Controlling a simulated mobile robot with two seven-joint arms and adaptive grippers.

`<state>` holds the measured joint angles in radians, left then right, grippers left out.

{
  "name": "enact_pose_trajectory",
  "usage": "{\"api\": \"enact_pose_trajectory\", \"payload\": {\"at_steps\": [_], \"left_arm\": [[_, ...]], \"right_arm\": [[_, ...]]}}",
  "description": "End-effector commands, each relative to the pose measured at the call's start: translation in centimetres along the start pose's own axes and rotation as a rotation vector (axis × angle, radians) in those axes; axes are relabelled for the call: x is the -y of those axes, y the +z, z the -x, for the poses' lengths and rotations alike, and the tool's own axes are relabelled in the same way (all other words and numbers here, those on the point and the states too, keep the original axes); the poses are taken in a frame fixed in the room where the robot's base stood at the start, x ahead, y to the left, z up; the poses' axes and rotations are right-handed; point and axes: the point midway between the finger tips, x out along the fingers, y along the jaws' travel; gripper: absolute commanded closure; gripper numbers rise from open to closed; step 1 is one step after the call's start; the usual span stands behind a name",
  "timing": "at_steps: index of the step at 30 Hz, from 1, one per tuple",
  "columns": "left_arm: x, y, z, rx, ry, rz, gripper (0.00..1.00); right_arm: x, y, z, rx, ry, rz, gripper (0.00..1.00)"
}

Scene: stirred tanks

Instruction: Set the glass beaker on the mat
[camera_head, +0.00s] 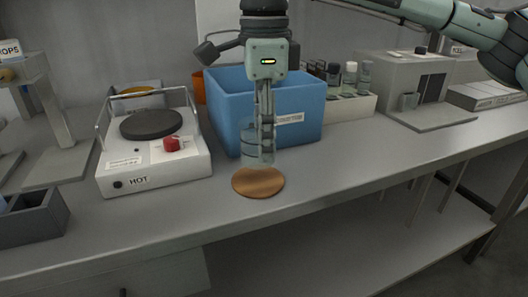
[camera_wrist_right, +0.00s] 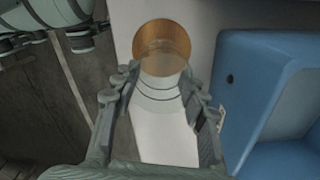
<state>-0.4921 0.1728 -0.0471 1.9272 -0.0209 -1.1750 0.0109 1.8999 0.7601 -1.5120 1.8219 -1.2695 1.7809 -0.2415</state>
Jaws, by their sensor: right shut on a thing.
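The round brown mat (camera_head: 258,184) lies flat on the grey bench, near its front edge. My right gripper (camera_head: 266,155) points down just behind and above the mat and is shut on the clear glass beaker (camera_head: 248,143). The beaker is faint against the blue bin. In the right wrist view the beaker (camera_wrist_right: 160,95) is between the two fingers (camera_wrist_right: 163,92), with the mat (camera_wrist_right: 162,42) beyond it. I cannot tell whether the beaker's base touches anything. My left gripper is not in view.
A blue bin (camera_head: 309,105) stands close behind the gripper. A hot plate (camera_head: 190,162) with a red knob is to the left. A rack of bottles (camera_head: 355,108) is at the back right. The bench right of the mat (camera_head: 345,155) is clear.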

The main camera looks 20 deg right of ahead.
Motion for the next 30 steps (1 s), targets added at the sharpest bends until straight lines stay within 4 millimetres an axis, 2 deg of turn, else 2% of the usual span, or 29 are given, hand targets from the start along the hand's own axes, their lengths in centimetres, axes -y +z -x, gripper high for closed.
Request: {"api": "enact_pose_trajectory", "payload": {"at_steps": [3,7,20,21,26,30], "left_arm": [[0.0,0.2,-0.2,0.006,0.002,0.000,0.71],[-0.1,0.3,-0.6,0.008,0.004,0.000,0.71],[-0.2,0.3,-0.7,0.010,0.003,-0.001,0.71],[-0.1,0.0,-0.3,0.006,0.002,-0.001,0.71],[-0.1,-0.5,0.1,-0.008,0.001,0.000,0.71],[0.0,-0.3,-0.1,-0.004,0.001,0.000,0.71]], "right_arm": [[-0.1,-0.1,-1.9,-0.003,0.002,0.000,0.88],[0.0,-0.1,-3.2,-0.002,0.001,-0.001,0.88],[0.0,0.0,-3.8,-0.001,0.000,-0.001,0.88],[0.0,0.0,-3.7,-0.001,0.000,-0.001,0.55],[0.0,0.0,-3.7,-0.001,0.000,-0.001,0.37],[0.0,0.0,-3.7,-0.001,0.000,-0.001,0.37]]}}
